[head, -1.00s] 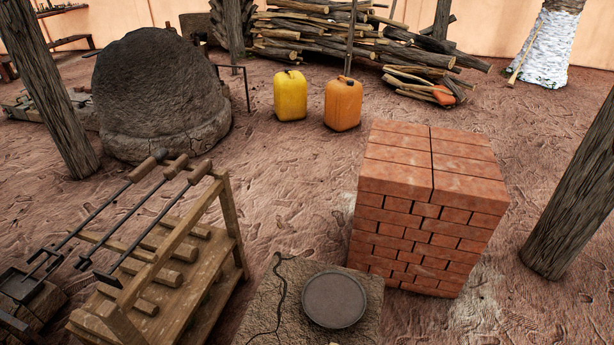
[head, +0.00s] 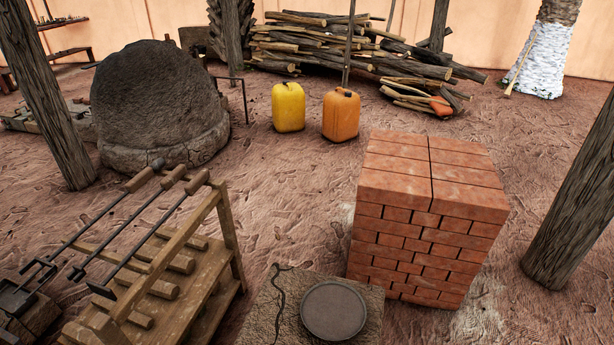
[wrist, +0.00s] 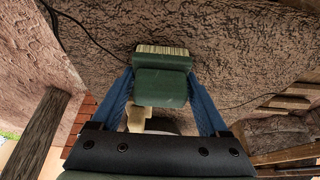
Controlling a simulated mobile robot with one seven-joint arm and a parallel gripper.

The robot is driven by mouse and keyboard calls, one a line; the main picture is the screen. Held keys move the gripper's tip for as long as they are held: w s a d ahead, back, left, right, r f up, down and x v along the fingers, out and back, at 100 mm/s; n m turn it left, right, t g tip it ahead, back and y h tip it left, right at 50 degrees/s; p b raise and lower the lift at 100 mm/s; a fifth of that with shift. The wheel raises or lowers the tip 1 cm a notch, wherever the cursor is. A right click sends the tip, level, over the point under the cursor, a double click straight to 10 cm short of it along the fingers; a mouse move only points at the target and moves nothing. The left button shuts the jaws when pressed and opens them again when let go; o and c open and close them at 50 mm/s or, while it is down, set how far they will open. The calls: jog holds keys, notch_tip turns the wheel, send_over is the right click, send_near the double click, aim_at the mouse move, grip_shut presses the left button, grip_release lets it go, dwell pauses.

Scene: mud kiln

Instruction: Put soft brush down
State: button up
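In the wrist view, my gripper (wrist: 160,92) has its two blue fingers against the sides of the soft brush's green body (wrist: 160,87). Pale bristles (wrist: 163,49) show at the brush's far end, and part of a light wooden handle (wrist: 138,118) shows behind it. A rough brown surface with a crack (wrist: 235,50) fills much of the background. I cannot tell whether the bristles touch it. In the head view neither gripper nor brush shows. A cracked clay slab (head: 262,318) with a round grey disc (head: 333,310) stands at bottom centre.
A red brick stack (head: 430,215) stands right of the slab. A wooden rack (head: 205,290) with long-handled tools stands on the left. A domed kiln (head: 160,105), yellow can (head: 288,108), orange can (head: 341,116) and firewood (head: 350,45) are farther back. A wooden post (head: 575,200) is at right.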

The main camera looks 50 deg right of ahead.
jog(key=shift+o, duration=1.4)
jog(key=shift+f+b, duration=0.2)
jog(key=shift+b, duration=0.3)
jog(key=p+v, duration=0.3)
jog(key=v, duration=1)
jog(key=shift+d+r+p, duration=0.25)
jog(key=shift+p, duration=0.15)
jog(key=shift+w, duration=0.15)
